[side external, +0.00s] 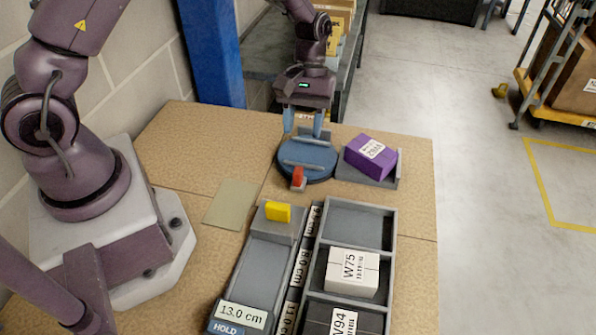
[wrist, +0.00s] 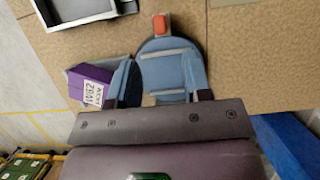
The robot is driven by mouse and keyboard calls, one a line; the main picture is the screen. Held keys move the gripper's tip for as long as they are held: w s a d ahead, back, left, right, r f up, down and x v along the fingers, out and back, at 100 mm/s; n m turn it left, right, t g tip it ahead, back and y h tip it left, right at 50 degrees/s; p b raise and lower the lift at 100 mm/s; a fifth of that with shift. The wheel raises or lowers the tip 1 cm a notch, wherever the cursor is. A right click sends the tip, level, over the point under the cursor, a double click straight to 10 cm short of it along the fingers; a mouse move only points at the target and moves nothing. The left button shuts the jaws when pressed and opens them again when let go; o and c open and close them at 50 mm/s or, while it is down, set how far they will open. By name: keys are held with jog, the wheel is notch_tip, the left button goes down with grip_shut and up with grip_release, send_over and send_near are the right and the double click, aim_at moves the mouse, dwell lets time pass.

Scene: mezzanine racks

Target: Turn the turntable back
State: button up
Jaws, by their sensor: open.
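The turntable (side external: 310,160) is a round blue disc on a dark base near the back of the table. It also shows in the wrist view (wrist: 164,72). Light grey bars cross its top, and the disc looks empty of any box. A red block (side external: 298,174) stands at its front edge and shows in the wrist view (wrist: 160,24). My gripper (side external: 303,132) is over the back part of the disc, pointing down. Its two blue fingers are apart with no box between them; in the wrist view (wrist: 160,82) they flank the disc's near part. I cannot tell whether they touch it.
A purple labelled box (side external: 371,152) sits tilted in a grey holder (side external: 375,181) right of the turntable. In front are a grey channel (side external: 262,268) with a yellow block (side external: 277,211) and a divided tray (side external: 391,240) holding boxes. A flat mat (side external: 231,205) lies left.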

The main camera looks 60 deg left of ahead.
aim_at(298, 169)
jog(key=x, duration=1)
jog(key=shift+f, duration=0.15)
grip_shut()
